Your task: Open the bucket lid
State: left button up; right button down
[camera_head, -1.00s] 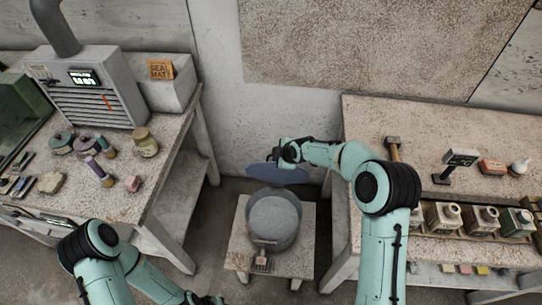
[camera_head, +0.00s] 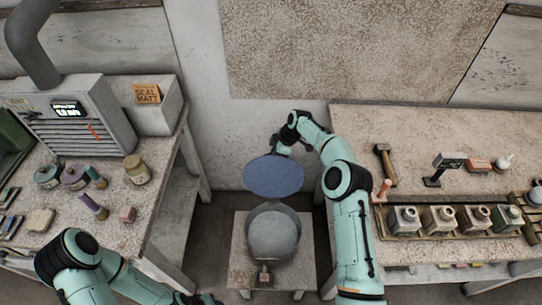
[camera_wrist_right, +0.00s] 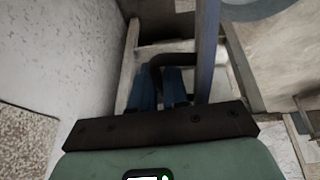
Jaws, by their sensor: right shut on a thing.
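The grey bucket (camera_head: 275,235) stands upright on a low stool (camera_head: 240,262), with its top open to view. The round blue lid (camera_head: 274,177) is above and behind the bucket, apart from it, tilted up with its flat face toward the head camera. My right gripper (camera_head: 285,146) is at the lid's far side, shut on its dark handle. In the right wrist view the handle (camera_wrist_right: 157,68) is between the blue fingers, and the lid (camera_wrist_right: 207,50) shows edge-on. My left gripper (camera_head: 205,299) is at the bottom edge, mostly cut off.
A left bench (camera_head: 150,190) holds jars, a grey machine (camera_head: 80,115) and a sign block (camera_head: 148,93). A right bench (camera_head: 440,135) holds a hammer (camera_head: 384,163) and a rack of several jars (camera_head: 440,237). A wall stands close behind the lid.

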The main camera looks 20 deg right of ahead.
jog(key=shift+w+f, duration=0.25)
jog(key=shift+f, duration=0.1)
jog(key=shift+f+g, duration=0.15)
jog(key=shift+g, duration=0.25)
jog(key=c, duration=1.5)
grip_release()
jog(key=shift+w, duration=0.1)
jog(key=shift+r, duration=0.2)
jog(key=v, duration=1.3)
jog(key=shift+d, duration=0.2)
